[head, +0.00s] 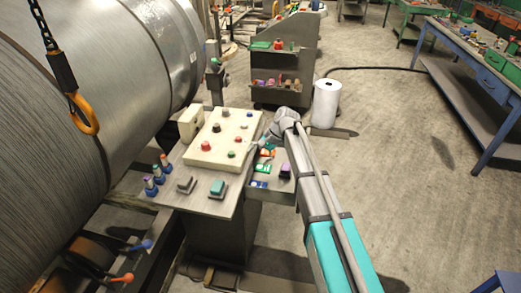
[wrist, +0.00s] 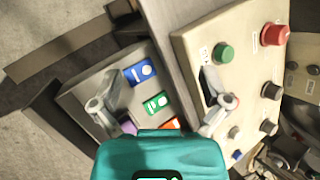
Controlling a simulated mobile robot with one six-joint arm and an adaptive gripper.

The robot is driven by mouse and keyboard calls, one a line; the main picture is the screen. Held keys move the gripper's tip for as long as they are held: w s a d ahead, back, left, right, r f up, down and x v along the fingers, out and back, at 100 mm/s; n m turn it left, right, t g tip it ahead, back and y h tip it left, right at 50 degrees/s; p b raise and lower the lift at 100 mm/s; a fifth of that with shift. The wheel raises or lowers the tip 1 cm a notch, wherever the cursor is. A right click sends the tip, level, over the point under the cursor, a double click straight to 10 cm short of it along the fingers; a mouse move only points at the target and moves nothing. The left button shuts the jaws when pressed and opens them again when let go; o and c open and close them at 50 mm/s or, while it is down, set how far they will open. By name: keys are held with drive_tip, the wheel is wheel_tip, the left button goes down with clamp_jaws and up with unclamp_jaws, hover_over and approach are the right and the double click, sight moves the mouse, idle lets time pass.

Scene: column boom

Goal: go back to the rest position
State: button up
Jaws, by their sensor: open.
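My gripper (wrist: 158,88) is open, its two fingers spread wide with nothing between them in the wrist view. In the head view my arm reaches from the lower right, and its wrist end is beside the right edge of the cream control box (head: 214,158). The gripper itself is small and partly hidden there. In the wrist view the right finger overlaps the control box (wrist: 190,38) in the picture; I cannot tell whether it touches. The left finger shows in front of a grey tray (wrist: 82,92) holding blue, green, orange and purple items.
The box carries several knobs and buttons, among them a green button (wrist: 223,53) and a red one (wrist: 275,34). A large metal drum (head: 100,70) fills the left, with a hanging yellow hook (head: 84,114). A white roll (head: 325,103) stands behind my arm.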

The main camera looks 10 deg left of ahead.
drive_tip(key=s+d+f+n+t+h, duration=0.1)
drive_tip(key=s+d+h, duration=0.1)
drive_tip(key=s+d, duration=0.5)
drive_tip(key=s+d+f+n+h, duration=0.1)
drive_tip(key=s+d, duration=0.6)
drive_tip(key=d, duration=0.7)
drive_tip(key=s+d+f+n+t+h, duration=0.1)
drive_tip(key=s+d+h, duration=0.2)
drive_tip(key=s+d, duration=0.4)
drive_tip(key=d, duration=0.4)
drive_tip(key=shift+d+n+t, duration=0.2)
drive_tip(key=shift+n+t, duration=0.1)
